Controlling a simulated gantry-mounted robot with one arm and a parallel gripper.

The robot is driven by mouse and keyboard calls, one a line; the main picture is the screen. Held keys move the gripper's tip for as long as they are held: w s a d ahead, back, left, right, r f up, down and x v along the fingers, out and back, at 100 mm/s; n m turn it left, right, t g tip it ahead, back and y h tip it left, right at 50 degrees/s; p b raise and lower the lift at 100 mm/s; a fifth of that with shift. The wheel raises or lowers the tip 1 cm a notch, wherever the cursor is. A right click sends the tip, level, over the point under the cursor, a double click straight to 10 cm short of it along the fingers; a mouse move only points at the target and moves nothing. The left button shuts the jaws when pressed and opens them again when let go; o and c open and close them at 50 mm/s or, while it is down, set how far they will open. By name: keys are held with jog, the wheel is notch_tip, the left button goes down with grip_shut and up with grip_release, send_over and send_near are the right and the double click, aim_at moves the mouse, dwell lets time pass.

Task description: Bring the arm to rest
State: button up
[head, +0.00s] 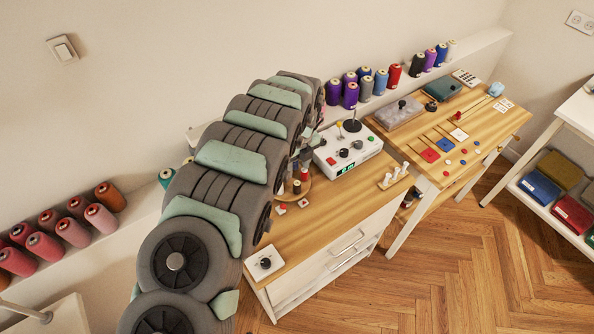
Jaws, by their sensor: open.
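My arm (229,160) rises from the lower left as a thick chain of grey and pale green segments. It arches over the left end of the wooden table (318,223) and bends down at its far end. My gripper (303,157) shows only in small part behind the arm, above the back of the table, near the white control box. It is open. Its fingertips are mostly hidden, and I cannot tell whether they touch anything. I see nothing held in it.
A white control box (347,149) with a joystick stands beside the gripper. Thread spools (351,95) line the wall ledge. A second table (490,123) is at right. The floor (465,257) in front is clear.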

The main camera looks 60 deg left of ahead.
jog(key=shift+r, duration=0.3)
